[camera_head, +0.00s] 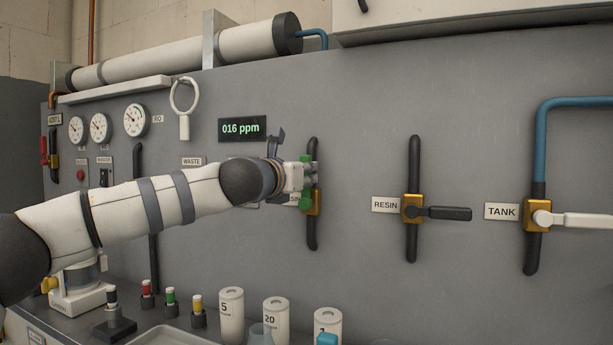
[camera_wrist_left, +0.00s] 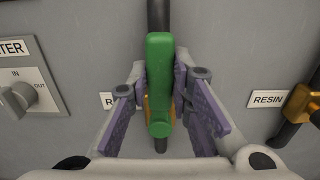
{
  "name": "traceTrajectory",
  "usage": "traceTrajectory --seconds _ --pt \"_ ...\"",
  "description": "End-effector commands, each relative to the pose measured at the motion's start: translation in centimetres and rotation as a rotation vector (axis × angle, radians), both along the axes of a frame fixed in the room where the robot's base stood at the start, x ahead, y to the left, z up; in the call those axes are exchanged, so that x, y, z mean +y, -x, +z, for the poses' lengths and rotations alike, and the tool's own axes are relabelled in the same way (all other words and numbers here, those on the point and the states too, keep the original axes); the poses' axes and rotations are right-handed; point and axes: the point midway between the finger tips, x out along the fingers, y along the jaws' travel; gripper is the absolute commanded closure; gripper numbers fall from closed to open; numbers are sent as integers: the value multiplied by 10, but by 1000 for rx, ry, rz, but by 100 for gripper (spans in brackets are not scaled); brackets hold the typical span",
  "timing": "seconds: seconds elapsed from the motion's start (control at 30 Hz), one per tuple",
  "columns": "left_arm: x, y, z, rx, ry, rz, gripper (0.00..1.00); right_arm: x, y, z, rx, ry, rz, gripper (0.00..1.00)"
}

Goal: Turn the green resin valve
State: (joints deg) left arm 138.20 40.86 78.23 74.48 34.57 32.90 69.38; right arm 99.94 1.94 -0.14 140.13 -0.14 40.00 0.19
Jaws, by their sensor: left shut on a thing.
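The green resin valve (camera_head: 304,203) sits on a short black vertical pipe on the grey panel, with a gold body (camera_head: 315,203) behind its handle. In the left wrist view, the green handle (camera_wrist_left: 160,60) stands upright, in line with the pipe. My left gripper (camera_head: 306,178) is at the handle, with its purple-padded fingers (camera_wrist_left: 160,85) on both sides, shut on it. The arm and gripper hide part of the valve and its label in the head view. My right gripper is not in view.
Another valve with a black lever (camera_head: 445,213) and a RESIN label (camera_head: 385,205) is to the right. Beyond it is the TANK valve with a white lever (camera_head: 580,220). A display (camera_head: 242,128) reads 016 ppm. White canisters (camera_head: 276,318) stand on the bench below.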

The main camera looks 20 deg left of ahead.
Motion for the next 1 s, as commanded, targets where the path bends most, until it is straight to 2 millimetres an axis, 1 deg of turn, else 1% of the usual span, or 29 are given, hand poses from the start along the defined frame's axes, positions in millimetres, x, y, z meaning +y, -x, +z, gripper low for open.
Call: traceTrajectory --seconds 0.57,0.6,0.67,0.93,1.0 --pt "3 0 1 0 30 1 100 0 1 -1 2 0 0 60" --pt "3 0 1 0 30 2 72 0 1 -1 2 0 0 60" --pt "3 0 1 0 29 2 60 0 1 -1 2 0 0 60" --pt "2 0 0 1 26 0 60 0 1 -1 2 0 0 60" --pt "2 4 0 1 26 0 60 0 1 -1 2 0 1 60"
